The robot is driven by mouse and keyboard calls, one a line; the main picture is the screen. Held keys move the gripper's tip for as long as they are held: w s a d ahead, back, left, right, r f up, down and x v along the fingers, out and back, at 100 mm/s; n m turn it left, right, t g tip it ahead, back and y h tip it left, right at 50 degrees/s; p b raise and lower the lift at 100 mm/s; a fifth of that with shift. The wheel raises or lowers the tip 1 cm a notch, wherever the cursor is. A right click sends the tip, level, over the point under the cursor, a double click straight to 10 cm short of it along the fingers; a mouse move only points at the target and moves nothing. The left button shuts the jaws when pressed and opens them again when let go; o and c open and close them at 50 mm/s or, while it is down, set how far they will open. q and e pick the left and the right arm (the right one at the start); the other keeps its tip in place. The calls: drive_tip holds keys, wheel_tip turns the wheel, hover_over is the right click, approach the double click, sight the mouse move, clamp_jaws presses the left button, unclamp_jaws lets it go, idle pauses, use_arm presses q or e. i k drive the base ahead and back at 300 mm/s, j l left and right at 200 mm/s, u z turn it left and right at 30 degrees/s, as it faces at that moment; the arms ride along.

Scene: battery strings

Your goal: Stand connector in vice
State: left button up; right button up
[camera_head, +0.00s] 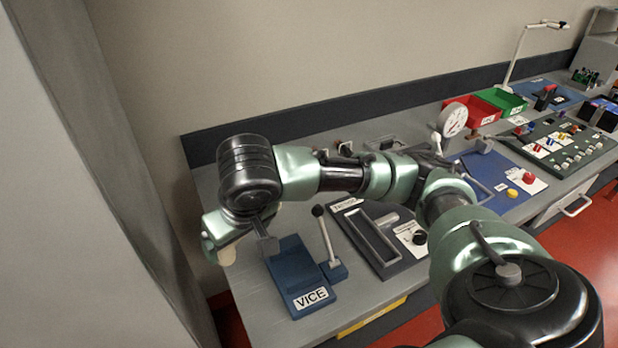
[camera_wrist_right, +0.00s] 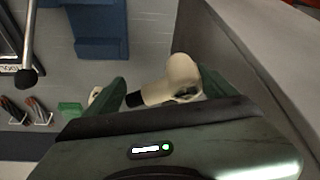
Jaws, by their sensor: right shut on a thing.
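My right gripper (camera_head: 222,243) is at the far left of the bench, beside the blue vice (camera_head: 296,272) and on its left. It is shut on a cream connector (camera_head: 228,256), of which only a small part shows below the gripper. In the right wrist view the connector (camera_wrist_right: 182,76) sits between the two dark green fingers (camera_wrist_right: 163,88), with a black end towards the left finger. The vice (camera_wrist_right: 97,25) shows apart from it at the top of that view. The vice's lever (camera_head: 323,235) stands up with a black knob. My left gripper is not in view.
A dark tray (camera_head: 375,235) lies right of the vice. Further right are a dial gauge (camera_head: 453,120), red bin (camera_head: 470,112), green bin (camera_head: 502,99) and a component board (camera_head: 560,145). A grey wall or pillar (camera_head: 100,180) stands close on the left.

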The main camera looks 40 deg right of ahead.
sight(282, 272)
drive_tip(key=k+u, duration=0.1)
drive_tip(key=u, duration=0.25)
drive_tip(key=k+u, duration=0.15)
drive_tip(key=u, duration=0.2)
drive_tip(key=k+u, duration=0.1)
drive_tip(key=u, duration=0.25)
drive_tip(key=k+l, duration=0.1)
drive_tip(key=l, duration=0.3)
drive_tip(key=k+l+u, duration=0.1)
drive_tip(key=l, duration=0.3)
drive_tip(key=k+l, duration=0.1)
drive_tip(key=l, duration=0.3)
drive_tip(key=k+l, duration=0.1)
drive_tip(key=l, duration=0.3)
drive_tip(key=k+l+u, duration=0.1)
drive_tip(key=l, duration=0.25)
